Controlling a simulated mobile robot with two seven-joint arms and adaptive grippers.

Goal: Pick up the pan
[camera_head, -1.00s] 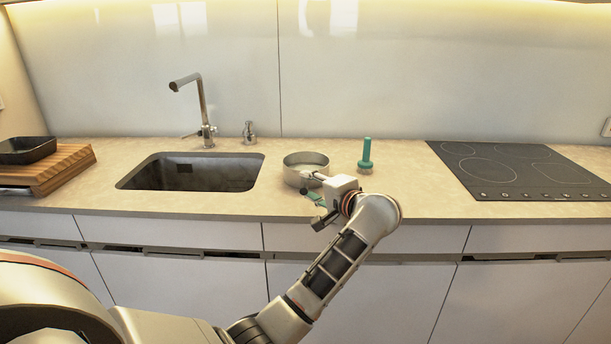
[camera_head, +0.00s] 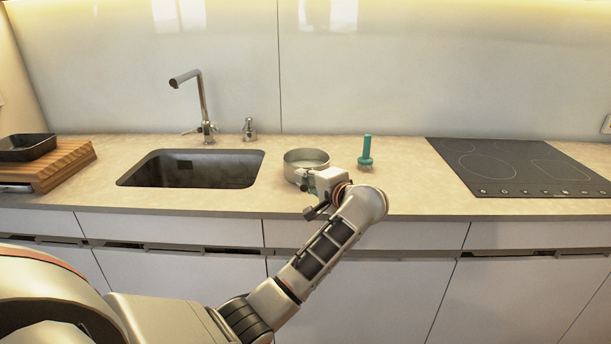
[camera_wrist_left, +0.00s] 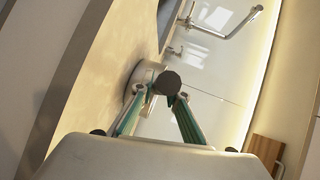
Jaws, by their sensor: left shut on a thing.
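The pan, a round shallow metal vessel (camera_head: 300,157), stands upright on the counter just right of the sink. Its side also shows in the left wrist view (camera_wrist_left: 143,74), with a dark round handle end (camera_wrist_left: 168,83) in front of it. My left gripper (camera_head: 309,181) is at the pan's front right side. In the left wrist view its green fingers (camera_wrist_left: 160,94) are on either side of the handle, shut on it. The arm's wrist hides part of the pan's near side in the head view. My right gripper is not in view.
The sink (camera_head: 135,178) and faucet (camera_head: 204,105) are left of the pan. A teal upright object (camera_head: 366,150) stands to its right, then the black cooktop (camera_head: 515,165). A wooden board (camera_head: 70,165) with a black tray (camera_head: 27,148) lies far left.

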